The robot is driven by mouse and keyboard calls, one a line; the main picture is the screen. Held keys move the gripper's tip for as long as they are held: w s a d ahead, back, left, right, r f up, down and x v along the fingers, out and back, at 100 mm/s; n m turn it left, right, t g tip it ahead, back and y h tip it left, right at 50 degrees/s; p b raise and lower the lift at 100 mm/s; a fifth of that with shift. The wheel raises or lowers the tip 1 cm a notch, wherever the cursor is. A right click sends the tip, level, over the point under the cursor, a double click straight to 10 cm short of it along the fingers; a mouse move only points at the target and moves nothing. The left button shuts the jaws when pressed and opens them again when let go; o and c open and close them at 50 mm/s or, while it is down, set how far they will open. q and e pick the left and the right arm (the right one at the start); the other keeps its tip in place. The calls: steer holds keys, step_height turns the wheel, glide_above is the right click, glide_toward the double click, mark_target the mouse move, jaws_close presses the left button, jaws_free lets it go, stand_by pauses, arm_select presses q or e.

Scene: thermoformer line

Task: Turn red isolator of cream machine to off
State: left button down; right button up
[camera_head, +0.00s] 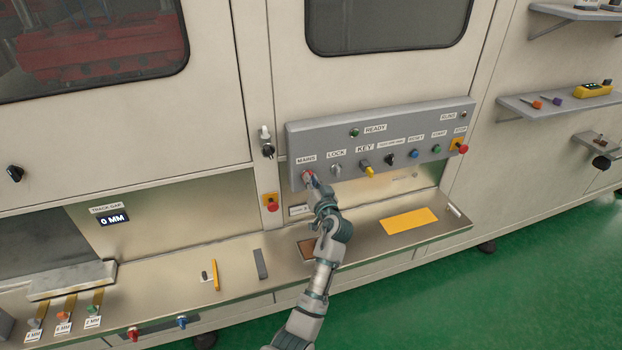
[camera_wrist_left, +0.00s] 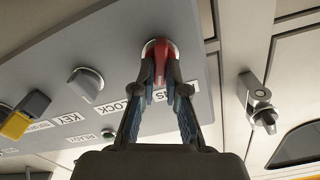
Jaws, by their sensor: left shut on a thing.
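The red isolator (camera_head: 306,176) sits under the MAINS label at the left end of the grey control panel (camera_head: 420,118) on the cream machine (camera_head: 380,80). In the left wrist view the red handle (camera_wrist_left: 159,55) stands out from a pale round base. My left gripper (camera_head: 313,182) is at the isolator, with its arm reaching up from below. In the wrist view the fingers (camera_wrist_left: 160,88) are closed around the red handle, one on each side. The fingertips hide part of the handle, and its exact angle is hard to tell. My right gripper is not in view.
Beside the isolator are the grey LOCK knob (camera_head: 337,168), yellow KEY switch (camera_head: 367,168) and several buttons. A red emergency button (camera_head: 272,203) is on the left post. The metal ledge (camera_head: 370,235) below bears a yellow plate (camera_head: 408,221). Shelves (camera_head: 560,102) are at right.

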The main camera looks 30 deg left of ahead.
arm_select(q)
steer(key=shift+f+m+p, duration=0.2)
steer(key=shift+m+p, duration=1.25)
steer(key=shift+m, duration=0.8)
steer(key=shift+f+m+p, duration=0.25)
steer(key=shift+m+p, duration=1.2)
steer(key=shift+m, duration=0.75)
steer(key=shift+f+m+p, duration=0.2)
steer(key=shift+m+p, duration=1.25)
steer(key=shift+m, duration=0.8)
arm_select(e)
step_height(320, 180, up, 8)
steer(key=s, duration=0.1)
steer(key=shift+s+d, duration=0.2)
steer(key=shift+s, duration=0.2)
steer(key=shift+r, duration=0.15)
arm_select(q)
steer(key=c, duration=1.2)
jaws_free()
steer(key=shift+w, duration=0.2)
steer(key=shift+a+r, duration=0.1)
